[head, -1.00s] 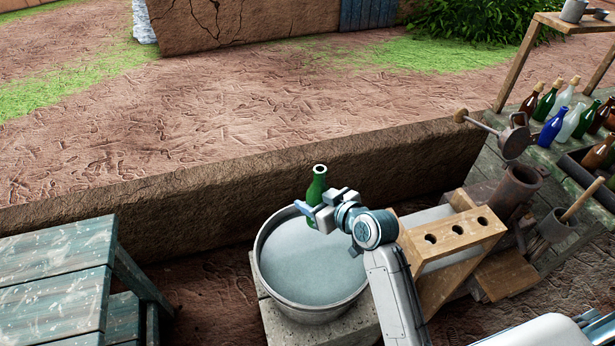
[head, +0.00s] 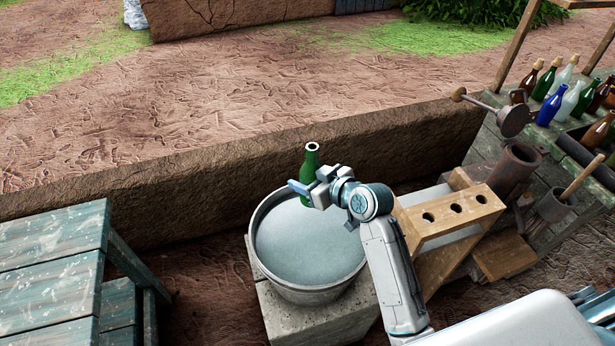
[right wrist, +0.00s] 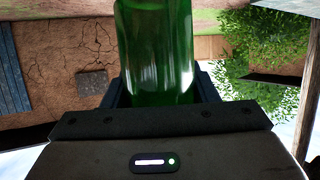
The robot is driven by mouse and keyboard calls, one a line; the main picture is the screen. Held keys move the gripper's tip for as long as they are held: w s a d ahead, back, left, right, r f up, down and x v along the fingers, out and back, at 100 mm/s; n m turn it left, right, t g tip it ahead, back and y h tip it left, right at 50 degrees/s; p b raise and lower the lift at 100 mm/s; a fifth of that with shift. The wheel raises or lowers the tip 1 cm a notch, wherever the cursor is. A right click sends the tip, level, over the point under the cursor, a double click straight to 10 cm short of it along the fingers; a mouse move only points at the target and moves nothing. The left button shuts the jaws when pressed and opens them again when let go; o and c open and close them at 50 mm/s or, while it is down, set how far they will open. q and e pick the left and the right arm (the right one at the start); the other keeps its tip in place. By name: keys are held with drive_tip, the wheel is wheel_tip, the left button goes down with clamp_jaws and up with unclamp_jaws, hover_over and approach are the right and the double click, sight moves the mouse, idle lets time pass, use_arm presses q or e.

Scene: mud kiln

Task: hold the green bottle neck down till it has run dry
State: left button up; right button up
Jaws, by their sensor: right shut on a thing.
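The green bottle (head: 308,172) stands upright, neck up, in my right gripper (head: 312,192), above the far rim of a metal tub of water. Its open mouth faces up, and I see no cork in it. My right gripper is shut around the bottle's lower body. In the right wrist view the bottle's green glass (right wrist: 157,55) fills the space between the fingers. I cannot tell whether there is liquid inside. The tub (head: 262,262) stands on a stone block. My left gripper is not in view.
A wooden rack with round holes (head: 455,212) stands right of the tub. Farther right, a bench (head: 480,150) bears several corked bottles, a dark pot and a funnel-like tool (head: 513,120). A low mud wall (head: 200,185) runs behind. A weathered green table (head: 50,240) stands left.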

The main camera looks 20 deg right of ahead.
drive_tip(key=shift+r, duration=0.15)
drive_tip(key=shift+r+m+g+y+p, duration=0.1)
drive_tip(key=shift+m+g+y+p, duration=0.3)
drive_tip(key=shift+m+y+p, duration=0.55)
drive_tip(key=shift+d+m+y+p, duration=0.1)
drive_tip(key=shift+m+y+p, duration=0.4)
drive_tip(key=shift+m, duration=0.65)
drive_tip(key=shift+f+m+g+y, duration=0.2)
drive_tip(key=shift+m+g+y, duration=0.15)
drive_tip(key=shift+m, duration=0.15)
